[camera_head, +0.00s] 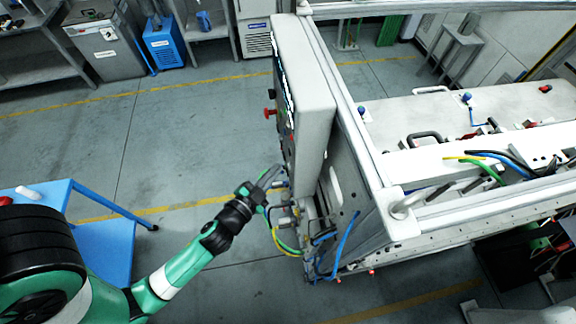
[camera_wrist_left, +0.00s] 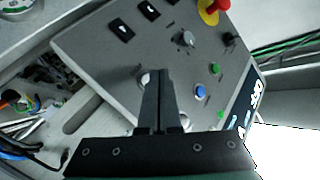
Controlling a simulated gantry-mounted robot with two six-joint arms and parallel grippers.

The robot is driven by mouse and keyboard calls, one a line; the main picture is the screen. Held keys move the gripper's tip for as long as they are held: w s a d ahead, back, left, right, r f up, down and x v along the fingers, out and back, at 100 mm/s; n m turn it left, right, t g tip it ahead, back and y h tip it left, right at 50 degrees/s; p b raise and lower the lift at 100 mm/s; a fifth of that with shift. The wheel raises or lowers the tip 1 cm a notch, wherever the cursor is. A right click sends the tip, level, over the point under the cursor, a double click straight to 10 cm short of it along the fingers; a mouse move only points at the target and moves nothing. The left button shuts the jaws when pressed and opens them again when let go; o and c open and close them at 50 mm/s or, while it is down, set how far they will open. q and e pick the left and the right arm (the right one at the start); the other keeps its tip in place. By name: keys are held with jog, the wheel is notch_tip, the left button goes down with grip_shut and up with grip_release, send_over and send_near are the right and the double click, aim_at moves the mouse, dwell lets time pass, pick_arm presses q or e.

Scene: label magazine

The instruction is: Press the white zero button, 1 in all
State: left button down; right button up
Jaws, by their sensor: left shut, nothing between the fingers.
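The grey control box (camera_head: 315,110) stands on the machine frame, and its button face is seen edge-on in the head view. In the left wrist view its panel (camera_wrist_left: 100,55) fills the middle. A small whitish round part (camera_wrist_left: 145,79), likely the white button, shows at the left edge of my finger tips and is partly hidden by them. Another pale spot (camera_wrist_left: 184,121) shows right of the fingers. My left gripper (camera_head: 276,176) is shut and empty, pointing at the lower panel face; its fingers (camera_wrist_left: 155,73) lie together in the wrist view. I cannot tell whether they touch. My right gripper is not in view.
The panel also bears a blue button (camera_wrist_left: 200,91), green buttons (camera_wrist_left: 215,69), a dark knob (camera_wrist_left: 187,39), black switches (camera_wrist_left: 122,30) and a red emergency stop (camera_wrist_left: 221,4). Cables (camera_head: 284,242) hang below the box. A blue cart (camera_head: 105,245) stands at the left.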

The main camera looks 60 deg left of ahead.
pick_arm(q)
jog(key=shift+w+d, duration=0.15)
jog(key=shift+w, duration=0.2)
jog(key=shift+w+d+b, duration=0.1)
jog(key=shift+w+b, duration=0.3)
jog(key=shift+b, duration=0.1)
dwell(0.4)
jog(key=shift+s, duration=0.15)
jog(key=shift+s+a+p, duration=0.2)
jog(key=shift+s+p, duration=0.2)
jog(key=shift+s, duration=0.2)
jog(key=shift+s+r, duration=0.1)
